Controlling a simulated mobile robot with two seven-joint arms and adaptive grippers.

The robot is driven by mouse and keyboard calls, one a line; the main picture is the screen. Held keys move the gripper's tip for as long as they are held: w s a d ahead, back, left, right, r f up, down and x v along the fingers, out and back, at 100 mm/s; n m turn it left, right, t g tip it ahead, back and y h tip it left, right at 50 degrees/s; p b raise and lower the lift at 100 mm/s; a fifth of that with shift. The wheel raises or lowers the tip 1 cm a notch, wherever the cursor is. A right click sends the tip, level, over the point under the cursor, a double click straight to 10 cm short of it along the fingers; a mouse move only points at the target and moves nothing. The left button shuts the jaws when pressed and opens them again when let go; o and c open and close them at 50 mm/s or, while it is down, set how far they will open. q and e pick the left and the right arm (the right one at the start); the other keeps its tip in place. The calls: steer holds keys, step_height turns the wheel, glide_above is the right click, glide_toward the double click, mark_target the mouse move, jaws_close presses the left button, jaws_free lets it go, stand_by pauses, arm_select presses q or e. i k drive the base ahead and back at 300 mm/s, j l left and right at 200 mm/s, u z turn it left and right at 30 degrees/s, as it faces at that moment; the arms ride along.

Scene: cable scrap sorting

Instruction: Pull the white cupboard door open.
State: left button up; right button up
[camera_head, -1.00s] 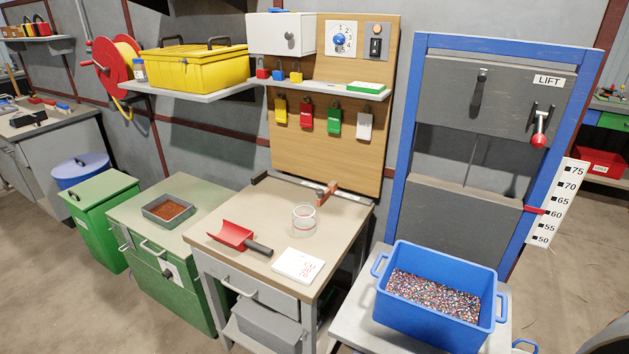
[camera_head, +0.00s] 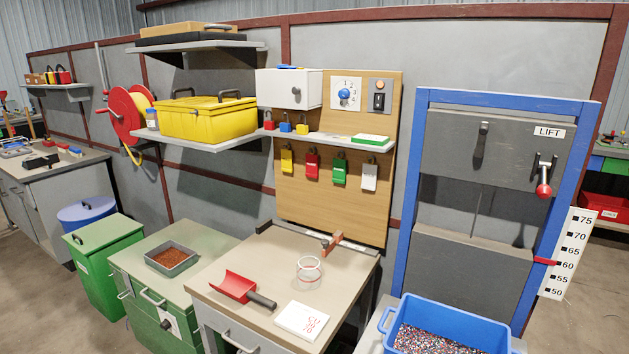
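The white cupboard (camera_head: 289,89) is a small box on the upper left of the wooden board (camera_head: 330,205). Its door faces me and looks shut, with a round grey knob (camera_head: 295,90) on it. A blue item (camera_head: 290,67) lies on top of the cupboard. Neither of my grippers shows in this view.
Below the cupboard, a narrow shelf (camera_head: 330,139) holds small padlocks and a green-and-white block (camera_head: 370,139). Coloured tags hang under it. A yellow toolbox (camera_head: 208,117) stands on a shelf to the left. The workbench (camera_head: 250,264) holds a red scoop (camera_head: 234,286) and a glass jar (camera_head: 309,270).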

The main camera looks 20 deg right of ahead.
mark_target(280, 88)
steer(key=i+j, duration=0.45)
steer(key=i+j+z, duration=0.2)
steer(key=z, duration=0.2)
steer(key=i+j+z, duration=0.1)
steer(key=j+z, duration=0.35)
